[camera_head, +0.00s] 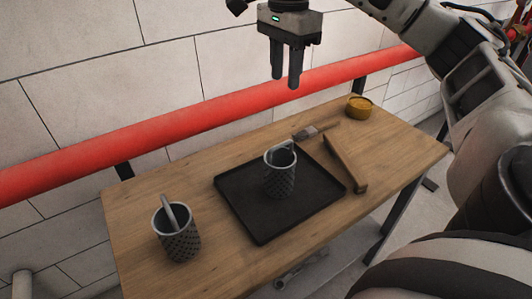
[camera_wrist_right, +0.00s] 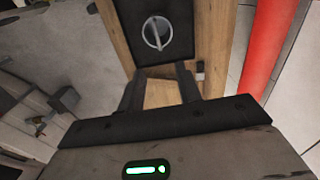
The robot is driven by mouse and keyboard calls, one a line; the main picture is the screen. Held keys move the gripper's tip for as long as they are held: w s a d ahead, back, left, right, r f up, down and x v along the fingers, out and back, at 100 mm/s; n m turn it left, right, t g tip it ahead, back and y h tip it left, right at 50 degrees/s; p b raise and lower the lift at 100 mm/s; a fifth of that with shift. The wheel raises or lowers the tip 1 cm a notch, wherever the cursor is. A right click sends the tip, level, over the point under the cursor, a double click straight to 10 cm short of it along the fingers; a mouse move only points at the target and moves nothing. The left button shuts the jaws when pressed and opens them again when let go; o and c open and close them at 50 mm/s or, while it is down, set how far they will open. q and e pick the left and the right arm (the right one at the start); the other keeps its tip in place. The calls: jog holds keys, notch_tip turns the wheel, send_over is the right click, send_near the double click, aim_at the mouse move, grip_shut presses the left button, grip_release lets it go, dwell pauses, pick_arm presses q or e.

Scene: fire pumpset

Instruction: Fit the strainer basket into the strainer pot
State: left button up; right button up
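A grey perforated strainer basket (camera_head: 280,180) with a bail handle stands upright on a black tray (camera_head: 255,225) in the middle of the table. The wrist view shows it from above, round with the handle across its mouth (camera_wrist_right: 157,33). A second, similar perforated basket (camera_head: 178,243) with a raised handle stands on the bare wood at the left. I cannot make out a strainer pot in either view. My right gripper (camera_head: 285,80) hangs fingers-down, open and empty, high above the back of the table, apart from both baskets. My left gripper is not in view.
A brush (camera_head: 306,132) and a wooden bar-like tool (camera_head: 345,163) lie by the tray's right side. A small yellow-brown tin (camera_head: 358,107) stands at the table's back right. A red pipe (camera_head: 150,126) runs along the wall behind. The wood (camera_head: 130,215) around the left basket is clear.

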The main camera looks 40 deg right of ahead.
send_over(281, 144)
jog(key=f, duration=1)
jog(key=shift+d, duration=0.35)
jog(key=shift+a+f+p, duration=0.15)
jog(key=shift+f+p, duration=0.25)
jog(key=shift+f, duration=1)
jog(key=shift+a+f+p, duration=0.15)
jog(key=shift+f+p, duration=0.2)
jog(key=shift+f, duration=1)
grip_shut()
jog(key=shift+w+r, duration=0.1)
